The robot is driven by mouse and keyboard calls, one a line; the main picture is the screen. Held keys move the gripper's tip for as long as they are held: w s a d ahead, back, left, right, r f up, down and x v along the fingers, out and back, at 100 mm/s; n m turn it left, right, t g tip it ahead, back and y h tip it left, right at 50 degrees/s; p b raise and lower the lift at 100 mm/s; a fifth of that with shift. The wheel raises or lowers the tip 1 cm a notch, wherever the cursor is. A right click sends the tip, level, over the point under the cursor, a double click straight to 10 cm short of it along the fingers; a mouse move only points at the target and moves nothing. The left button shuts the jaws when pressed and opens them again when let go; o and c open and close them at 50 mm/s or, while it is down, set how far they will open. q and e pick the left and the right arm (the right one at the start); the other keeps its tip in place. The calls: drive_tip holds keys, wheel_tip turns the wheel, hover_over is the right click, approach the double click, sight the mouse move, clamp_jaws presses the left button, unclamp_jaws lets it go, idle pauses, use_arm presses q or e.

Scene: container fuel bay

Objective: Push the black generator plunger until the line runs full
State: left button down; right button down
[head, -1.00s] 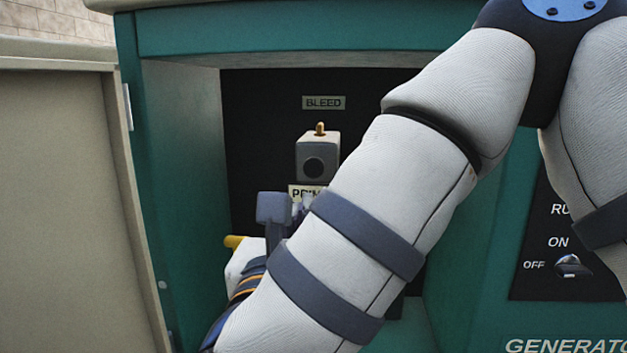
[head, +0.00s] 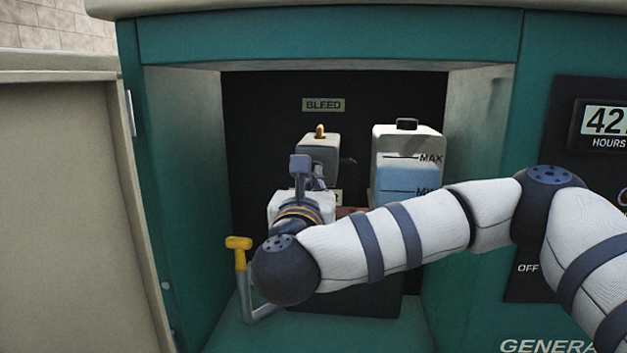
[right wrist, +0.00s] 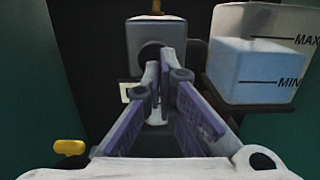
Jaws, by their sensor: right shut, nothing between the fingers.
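A grey block (head: 318,146) with a brass nipple (head: 319,131) on top is mounted on the dark back panel under the BLEED label. In the right wrist view the block's front carries a dark round face (right wrist: 149,50), which looks like the black plunger; its lower part is covered by my fingertips. My right gripper (right wrist: 160,72) is shut and empty, its tips in front of that face. In the head view the gripper (head: 306,172) hides the face, and I cannot tell whether it touches. My left gripper is not in view.
A translucent tank (head: 408,145) with blue fluid between MAX and MIN stands right of the block. A yellow-handled lever (head: 239,243) stands at the lower left of the bay. An open door (head: 60,200) is at the left.

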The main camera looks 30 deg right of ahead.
drive_tip(key=shift+w+d, duration=0.25)
drive_tip(key=shift+w, duration=0.05)
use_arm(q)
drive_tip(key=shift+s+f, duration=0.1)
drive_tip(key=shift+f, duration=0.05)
use_arm(e)
drive_tip(key=shift+x, duration=1)
drive_tip(key=shift+f, duration=0.1)
